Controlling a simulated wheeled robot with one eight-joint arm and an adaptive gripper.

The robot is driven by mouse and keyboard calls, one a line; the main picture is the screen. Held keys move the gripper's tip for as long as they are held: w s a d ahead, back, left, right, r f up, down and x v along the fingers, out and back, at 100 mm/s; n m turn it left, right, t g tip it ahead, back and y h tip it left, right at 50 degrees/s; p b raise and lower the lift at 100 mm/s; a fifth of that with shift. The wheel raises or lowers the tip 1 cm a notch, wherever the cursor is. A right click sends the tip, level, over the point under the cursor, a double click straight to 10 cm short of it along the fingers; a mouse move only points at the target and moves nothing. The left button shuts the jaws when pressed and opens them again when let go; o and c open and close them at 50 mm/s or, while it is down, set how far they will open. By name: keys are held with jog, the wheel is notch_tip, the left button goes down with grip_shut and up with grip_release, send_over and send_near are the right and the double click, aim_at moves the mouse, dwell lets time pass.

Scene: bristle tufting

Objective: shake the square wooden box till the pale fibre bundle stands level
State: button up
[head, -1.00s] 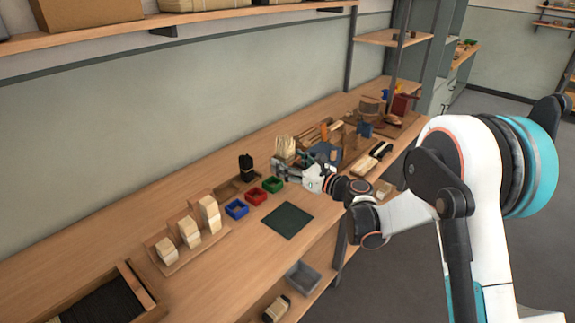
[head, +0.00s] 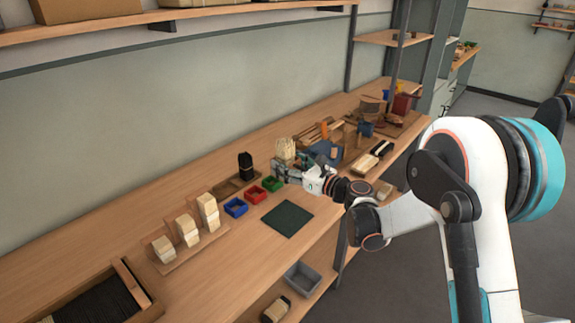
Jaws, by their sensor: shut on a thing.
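The pale fibre bundle (head: 285,148) stands up at the far end of my gripper, near the middle of the bench. Its top looks slightly uneven, but it is too small to judge well. The square wooden box is mostly hidden by my gripper (head: 289,170), at the foot of the bundle. My gripper reaches in from the right and is shut on the box. I cannot tell whether the box touches the bench.
Blue (head: 235,208), red (head: 257,195) and green (head: 273,184) trays stand left of my gripper. A black bundle (head: 245,165) stands behind them. A dark green mat (head: 286,219) lies in front, bare. Blocks on steps (head: 187,229) stand farther left. Wooden tools clutter the right.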

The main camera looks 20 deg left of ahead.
jog(key=shift+f, duration=0.65)
notch_tip(320, 180, up, 3)
jog(key=shift+r+p, duration=0.15)
jog(key=shift+p, duration=0.55)
notch_tip(320, 180, down, 3)
jog(key=b, duration=0.2)
jog(key=shift+b, duration=0.35)
notch_tip(320, 180, up, 3)
jog(key=shift+r+p, duration=0.1)
jog(key=shift+p, duration=0.9)
notch_tip(320, 180, down, 3)
jog(key=b, duration=0.2)
jog(key=shift+f+b, duration=0.2)
jog(key=shift+b, duration=0.2)
notch_tip(320, 180, up, 3)
jog(key=shift+r+p, duration=0.2)
jog(key=shift+p, duration=0.7)
notch_tip(320, 180, down, 4)
jog(key=b, duration=0.2)
jog(key=shift+r+b, duration=0.25)
jog(key=shift+b, duration=0.15)
notch_tip(320, 180, up, 4)
jog(key=shift+f+p, duration=0.25)
jog(key=shift+p, duration=0.65)
jog(key=shift+f, duration=0.1)
